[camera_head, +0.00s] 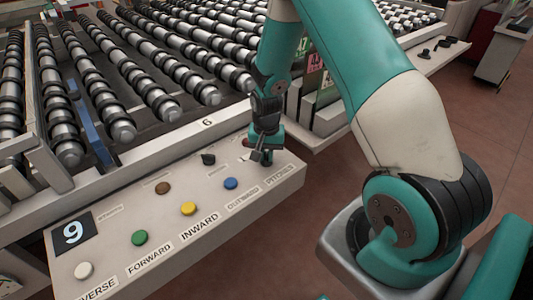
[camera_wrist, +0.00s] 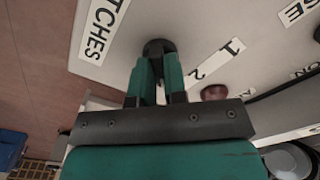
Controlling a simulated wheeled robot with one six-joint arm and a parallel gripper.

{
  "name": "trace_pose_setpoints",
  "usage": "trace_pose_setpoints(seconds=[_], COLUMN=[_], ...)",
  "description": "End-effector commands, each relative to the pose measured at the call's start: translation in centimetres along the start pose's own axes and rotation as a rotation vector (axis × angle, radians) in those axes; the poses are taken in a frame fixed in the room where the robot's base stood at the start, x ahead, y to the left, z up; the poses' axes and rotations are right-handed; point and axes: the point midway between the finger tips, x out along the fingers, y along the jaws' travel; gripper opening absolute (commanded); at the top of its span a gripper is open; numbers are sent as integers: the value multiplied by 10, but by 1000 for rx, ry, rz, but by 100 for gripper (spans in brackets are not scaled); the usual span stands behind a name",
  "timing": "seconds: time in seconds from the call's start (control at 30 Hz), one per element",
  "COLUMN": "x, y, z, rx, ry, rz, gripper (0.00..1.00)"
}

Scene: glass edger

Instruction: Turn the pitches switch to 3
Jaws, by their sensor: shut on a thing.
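The pitches switch is a small black knob (camera_wrist: 158,46) beside the PITCHES label (camera_wrist: 103,28) in the wrist view. Numbers 1 (camera_wrist: 233,47) and 2 (camera_wrist: 196,76) are printed on a white strip beside it; no 3 is readable. My gripper (camera_wrist: 158,72) is shut on the knob, its green fingers on either side. In the head view my gripper (camera_head: 262,154) points down at the panel's right end, by the PITCHES label (camera_head: 279,174), and mostly hides the knob. I cannot tell which number the knob points to.
A red button (camera_wrist: 214,92) sits close to my fingers. Rollers (camera_head: 120,60) lie behind the panel.

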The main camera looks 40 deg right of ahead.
Motion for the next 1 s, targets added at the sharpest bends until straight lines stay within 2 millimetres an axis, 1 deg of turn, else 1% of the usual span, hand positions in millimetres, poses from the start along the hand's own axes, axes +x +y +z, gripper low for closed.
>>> trace_pose_setpoints(seconds=[0.53, 0.57, 0.6, 0.63, 0.67, 0.9, 1.0], x=[-1, -1, -1, -1, -1, -1, -5], y=[0, 0, 0, 0, 0, 0, 0], z=[-1, -1, -1, -1, -1, 0, -1], rx=[24, 24, 23, 23, 23, 22, 21], ry=[3, 3, 3, 3, 3, 1, 3], rz=[-2, -2, -2, -2, -2, -1, -2], gripper=[0, 20, 29, 36, 38, 38, 38])
